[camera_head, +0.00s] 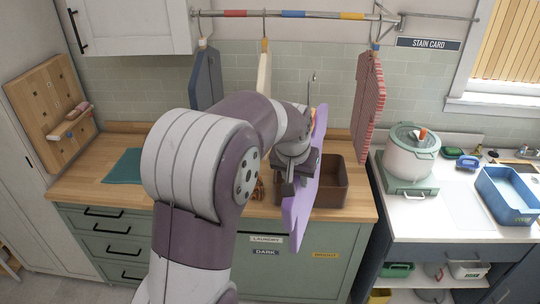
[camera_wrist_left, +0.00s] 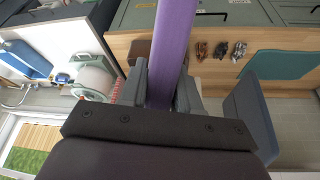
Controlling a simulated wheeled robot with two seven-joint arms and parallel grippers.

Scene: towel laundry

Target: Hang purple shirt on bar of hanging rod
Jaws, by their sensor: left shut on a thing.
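The purple shirt (camera_head: 303,192) is a flat lilac panel seen nearly edge-on, in the air over the front of the wooden counter. My left gripper (camera_head: 297,165) is shut on it; in the left wrist view the shirt (camera_wrist_left: 173,55) stands between the two fingers (camera_wrist_left: 160,88). A small hook (camera_head: 313,84) shows above the shirt, below the bar and apart from it. The hanging rod (camera_head: 290,14) runs across the top with red, blue and yellow bands. My left arm hides part of the counter. My right gripper is not in view.
A blue-grey garment (camera_head: 207,78), a cream one (camera_head: 264,73) and a red checked one (camera_head: 368,98) hang from the rod, with gaps between them. A brown bin (camera_head: 335,186) stands behind the shirt. A pot (camera_head: 411,152) and a blue tub (camera_head: 507,195) are at right.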

